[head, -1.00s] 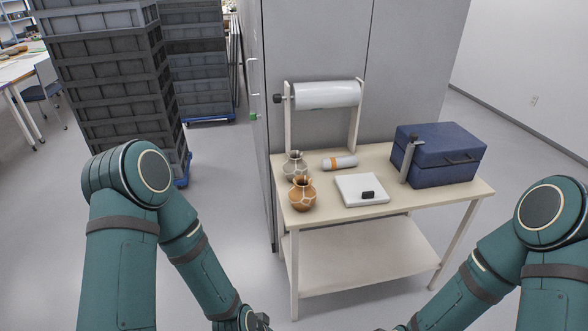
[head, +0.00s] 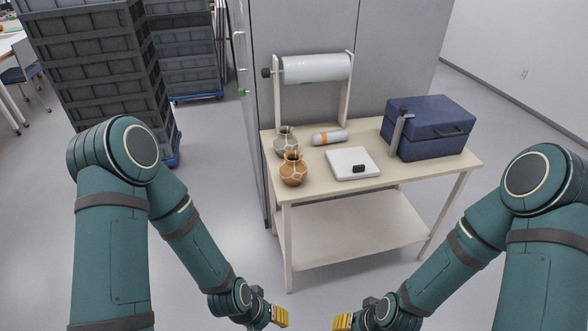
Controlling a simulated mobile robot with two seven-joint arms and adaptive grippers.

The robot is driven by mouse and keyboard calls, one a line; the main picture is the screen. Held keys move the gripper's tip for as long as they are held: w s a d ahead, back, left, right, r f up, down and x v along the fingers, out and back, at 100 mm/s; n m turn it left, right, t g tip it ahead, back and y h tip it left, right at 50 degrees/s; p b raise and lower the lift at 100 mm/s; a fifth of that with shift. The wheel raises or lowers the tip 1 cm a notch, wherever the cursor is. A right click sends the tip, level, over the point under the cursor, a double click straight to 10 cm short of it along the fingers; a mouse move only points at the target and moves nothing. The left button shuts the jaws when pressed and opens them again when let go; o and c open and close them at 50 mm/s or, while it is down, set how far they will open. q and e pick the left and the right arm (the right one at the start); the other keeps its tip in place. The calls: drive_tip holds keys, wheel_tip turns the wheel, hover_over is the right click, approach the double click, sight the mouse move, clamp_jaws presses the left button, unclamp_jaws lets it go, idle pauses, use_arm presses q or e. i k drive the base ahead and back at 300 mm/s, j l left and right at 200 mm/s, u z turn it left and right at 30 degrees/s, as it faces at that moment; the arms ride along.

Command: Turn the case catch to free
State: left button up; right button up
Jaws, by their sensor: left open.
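A dark blue case (head: 432,130) stands shut at the right end of the cream table. An upright grey catch bar (head: 397,131) with a dark top is at its front left corner. I cannot tell from here whether the catch is locked or free. My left gripper (head: 279,316) is open at the bottom of the head view, with yellow fingertips, below and in front of the table. My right gripper (head: 342,322) is beside it to the right, only partly in view, and its opening does not show clearly. Both are well apart from the case.
On the cream table (head: 400,178) are a brown jar (head: 293,169), a grey jar (head: 285,141), an orange-banded roll (head: 330,137) and a white scale-like box (head: 352,163). A roll holder (head: 316,68) stands behind. Stacked grey crates (head: 92,75) are left. The floor before the table is clear.

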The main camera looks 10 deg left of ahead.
sight(403, 109)
drive_tip(key=i+l+u, duration=0.1)
drive_tip(key=u, duration=0.5)
drive_tip(key=i+l+u, duration=0.25)
drive_tip(key=l, duration=0.2)
drive_tip(key=l+u, duration=0.3)
drive_tip(key=l, duration=0.15)
